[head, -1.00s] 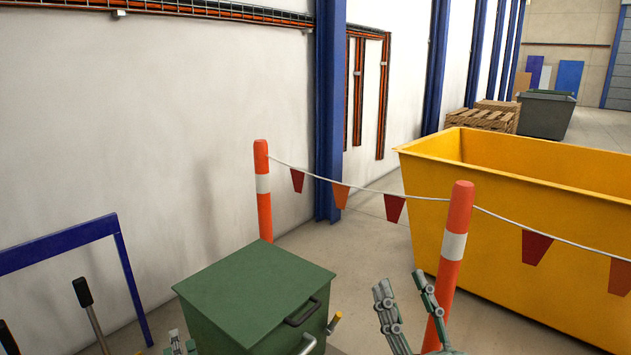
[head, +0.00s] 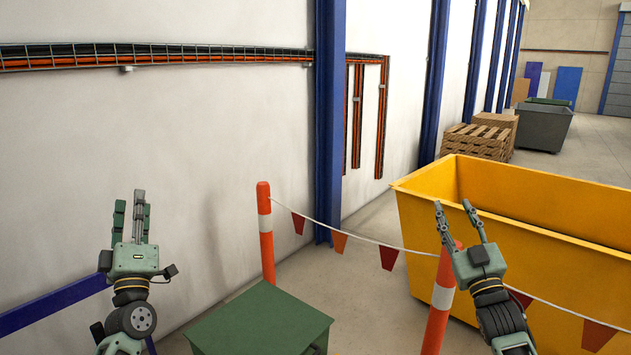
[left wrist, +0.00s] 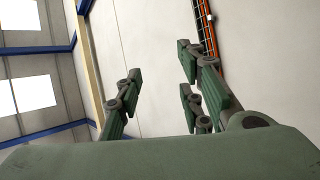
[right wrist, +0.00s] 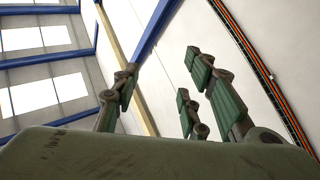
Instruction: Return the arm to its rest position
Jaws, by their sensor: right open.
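My left gripper (head: 130,205) is raised at the left of the head view, fingers up, in front of the white wall. The left wrist view shows its fingers (left wrist: 160,80) spread apart with nothing between them. My right gripper (head: 453,207) is raised at the right of the head view, fingers up, in front of the yellow skip. The right wrist view shows its fingers (right wrist: 160,78) spread and empty. Both grippers appear clear of the things around them.
A green box (head: 260,325) is at bottom centre, partly cut off. Orange posts (head: 265,235) carry a flagged rope (head: 340,230). The yellow skip (head: 560,260) fills the right. A blue frame (head: 45,305) is at lower left, by the wall (head: 160,130).

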